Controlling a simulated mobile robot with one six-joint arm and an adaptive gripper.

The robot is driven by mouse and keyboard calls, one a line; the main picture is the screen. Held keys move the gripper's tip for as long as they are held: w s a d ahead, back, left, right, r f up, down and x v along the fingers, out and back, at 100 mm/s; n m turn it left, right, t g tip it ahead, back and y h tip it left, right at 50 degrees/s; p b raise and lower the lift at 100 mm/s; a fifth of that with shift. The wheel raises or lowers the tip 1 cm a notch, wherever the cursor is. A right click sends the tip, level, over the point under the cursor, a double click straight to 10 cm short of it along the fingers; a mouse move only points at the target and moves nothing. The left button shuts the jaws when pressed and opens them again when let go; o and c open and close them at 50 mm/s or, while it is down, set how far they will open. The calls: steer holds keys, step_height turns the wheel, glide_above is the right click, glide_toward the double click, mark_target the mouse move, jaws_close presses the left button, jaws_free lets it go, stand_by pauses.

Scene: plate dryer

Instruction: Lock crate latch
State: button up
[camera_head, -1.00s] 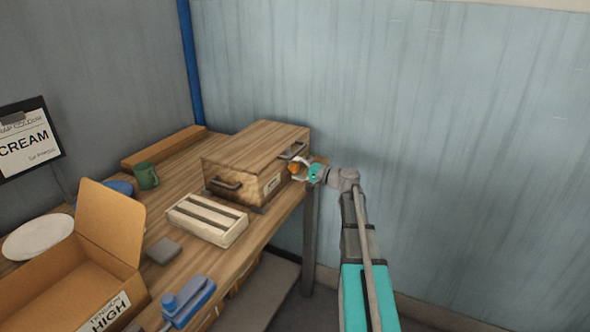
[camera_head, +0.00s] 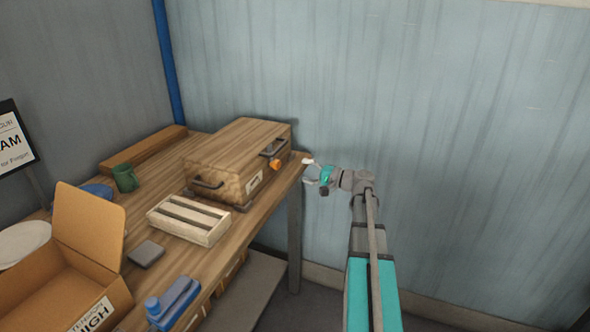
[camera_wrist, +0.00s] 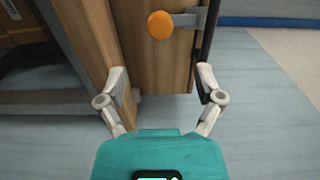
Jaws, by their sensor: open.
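The wooden crate (camera_head: 222,160) stands closed on the workbench, with dark handles on its sides. Its latch has an orange knob (camera_head: 275,163) on the right end face, beside a dark handle (camera_head: 272,150). In the wrist view the orange knob (camera_wrist: 161,25) sits on a short grey bar (camera_wrist: 188,20) near the top, ahead of my fingers. My gripper (camera_head: 309,169) is open and empty, just right of the crate's end and apart from the knob. It also shows in the wrist view (camera_wrist: 160,78), its fingers spread wide.
A slatted pale box (camera_head: 188,220), a grey block (camera_head: 146,253), a green mug (camera_head: 125,178) and an open cardboard box (camera_head: 92,225) are on the workbench (camera_head: 235,247). A blue wall (camera_head: 400,90) stands behind. The floor area right of the bench is clear.

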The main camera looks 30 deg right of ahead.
steer(key=shift+v, duration=0.9)
steer(key=shift+s, duration=0.1)
